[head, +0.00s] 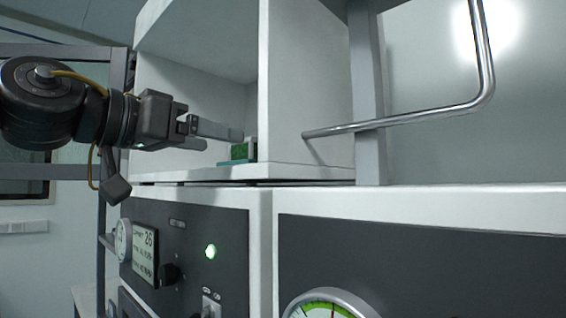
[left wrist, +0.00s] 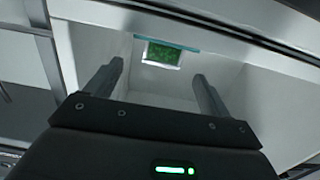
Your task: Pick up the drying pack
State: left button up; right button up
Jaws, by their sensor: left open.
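The drying pack looks to be the small green block with a pale edge (head: 240,151), in the white open-fronted compartment (head: 303,110). In the left wrist view the open fingers (left wrist: 158,75) do not touch the pack. My right gripper is not in view.
A bent metal handle bar (head: 400,119) and a grey upright post (head: 368,110) stand right of the compartment. Below are dark instrument panels (head: 190,235) with a display, a green light and a dial gauge (head: 330,303). The compartment's walls leave limited room sideways.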

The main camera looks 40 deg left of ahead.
aim_at(252, 147)
pick_arm(q)
jog(key=shift+s+d, duration=0.1)
jog(key=shift+s, duration=0.1)
jog(key=shift+w+r+p, duration=0.25)
jog(key=shift+w+p, duration=0.6)
jog(key=w, duration=0.3)
jog(key=shift+d+f+p, duration=0.1)
jog(key=shift+f+p, duration=0.1)
jog(key=shift+p, duration=0.2)
jog(key=shift+w+f, duration=0.1)
jog(key=w+p, duration=0.4)
jog(key=shift+w, duration=0.25)
jog(key=shift+w+f, duration=0.1)
jog(key=shift+w, duration=0.25)
jog(key=shift+s, duration=0.2)
jog(key=shift+w, duration=0.1)
jog(key=c, duration=1.1)
jog(key=shift+c, duration=0.2)
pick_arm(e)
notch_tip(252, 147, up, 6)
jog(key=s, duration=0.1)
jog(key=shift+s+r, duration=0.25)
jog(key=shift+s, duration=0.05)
